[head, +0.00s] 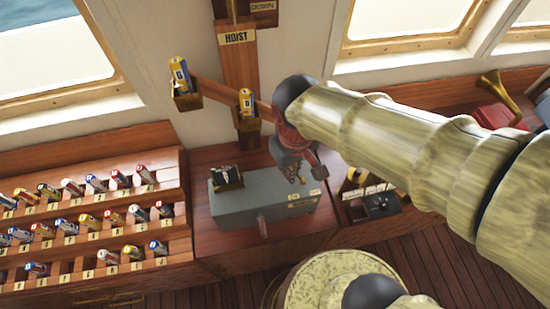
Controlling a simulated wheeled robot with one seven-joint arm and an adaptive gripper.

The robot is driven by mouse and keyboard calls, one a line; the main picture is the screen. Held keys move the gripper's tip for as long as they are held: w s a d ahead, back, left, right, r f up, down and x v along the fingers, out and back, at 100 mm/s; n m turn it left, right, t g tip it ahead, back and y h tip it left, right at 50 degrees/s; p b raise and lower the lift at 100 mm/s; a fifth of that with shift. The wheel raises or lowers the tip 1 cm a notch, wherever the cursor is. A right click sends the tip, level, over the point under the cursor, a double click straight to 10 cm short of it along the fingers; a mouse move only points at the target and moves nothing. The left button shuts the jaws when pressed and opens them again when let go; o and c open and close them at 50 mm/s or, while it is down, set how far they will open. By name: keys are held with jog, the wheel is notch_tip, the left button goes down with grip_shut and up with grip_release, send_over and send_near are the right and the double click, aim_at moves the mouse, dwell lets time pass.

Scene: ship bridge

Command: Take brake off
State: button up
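A grey box (240,205) stands on the wooden counter below the HOIST sign (236,38). It has a small tan label (304,198) on its right side and a dark piece with gold marks (227,177) on top. A pinkish handle-like part (263,228) shows at its front edge. No part is legibly marked as the brake. My gripper (298,174) points down over the right end of the box, beside a reddish part (319,171). Its fingers are small and partly hidden, so I cannot tell contact or opening. My arm covers the area to the right.
Stepped wooden racks (90,235) with several labelled cylinders stand at left. Two small wooden holders (187,101) (249,125) with yellow-blue cylinders hang on a tilted beam by the HOIST post. A dark device (375,205) and a red box with brass horn (497,112) are at right.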

jog(key=a+f+n+h+p, duration=0.1)
jog(key=a+n, duration=0.1)
jog(key=a, duration=0.1)
jog(key=w+a+f+n+g+h+p, duration=0.1)
jog(key=a+n+p, duration=0.1)
jog(key=a+n, duration=0.1)
jog(key=w+a+f+n+h+p, duration=0.1)
jog(key=a+n+p, duration=0.1)
jog(key=a, duration=0.3)
jog(key=shift+w+a+f+n+h, duration=0.2)
jog(key=shift+f+n+h, duration=0.1)
grip_shut()
jog(key=w+n, duration=0.2)
jog(key=w+r+n+h, duration=0.1)
jog(key=w, duration=0.1)
jog(key=shift+a+n, duration=0.4)
jog(key=shift+d+f, duration=0.1)
jog(key=d+f, duration=0.8)
jog(key=shift+w+p, duration=0.15)
jog(key=shift+p, duration=0.2)
